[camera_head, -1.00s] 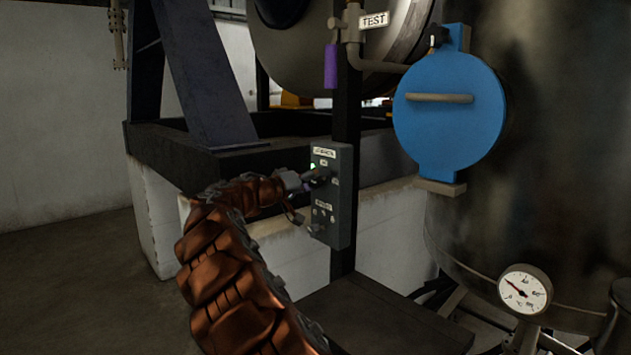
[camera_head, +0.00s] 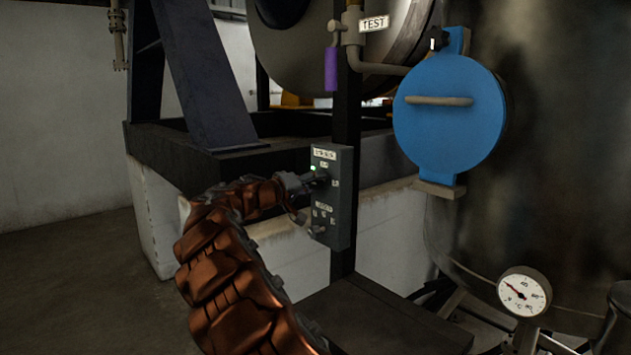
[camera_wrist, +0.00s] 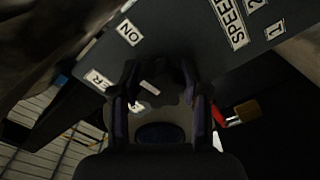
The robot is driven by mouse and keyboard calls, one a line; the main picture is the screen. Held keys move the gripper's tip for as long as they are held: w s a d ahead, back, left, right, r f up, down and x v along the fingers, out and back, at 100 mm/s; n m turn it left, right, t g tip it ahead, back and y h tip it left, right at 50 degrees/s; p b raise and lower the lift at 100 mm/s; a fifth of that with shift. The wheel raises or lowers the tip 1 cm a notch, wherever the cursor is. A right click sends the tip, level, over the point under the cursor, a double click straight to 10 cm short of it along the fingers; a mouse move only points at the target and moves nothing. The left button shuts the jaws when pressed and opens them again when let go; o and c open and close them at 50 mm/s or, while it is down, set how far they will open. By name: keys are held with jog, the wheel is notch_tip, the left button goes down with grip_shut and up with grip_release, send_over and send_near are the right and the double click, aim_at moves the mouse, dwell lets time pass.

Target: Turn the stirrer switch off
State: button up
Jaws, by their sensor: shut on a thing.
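The stirrer control box (camera_head: 341,215) is a narrow grey-green panel on a dark post, with a label at its top and a small green light (camera_head: 313,168) lit at upper left. The stirrer switch (camera_head: 322,176) is a dark knob in the upper half, largely covered by my gripper (camera_head: 308,181). My gripper reaches in from the left and is shut on the switch. In the wrist view the fingers (camera_wrist: 158,92) close in front of the panel (camera_wrist: 185,35), near an "ON" label (camera_wrist: 129,33).
A "SPEED" label (camera_wrist: 228,22) and a lower knob (camera_head: 316,230) are on the same box. A blue round hatch (camera_head: 449,120) and a dial gauge (camera_head: 524,291) are at right. A purple handle (camera_head: 331,69) hangs above the box. Open floor (camera_head: 80,270) lies at left.

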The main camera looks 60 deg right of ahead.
jog(key=n+p, duration=0.2)
jog(key=n, duration=0.2)
jog(key=shift+r+p, duration=0.15)
jog(key=shift+p, duration=0.2)
jog(key=n+p, duration=0.3)
jog(key=n, duration=0.2)
jog(key=shift+r+p, duration=0.1)
jog(key=shift+p, duration=0.25)
jog(key=n+p, duration=0.4)
jog(key=shift+f+n+p, duration=0.25)
jog(key=shift+n+p, duration=1)
jog(key=shift+n, duration=0.35)
jog(key=o, duration=1.2)
jog(key=shift+c, duration=0.2)
jog(key=shift+a, duration=0.1)
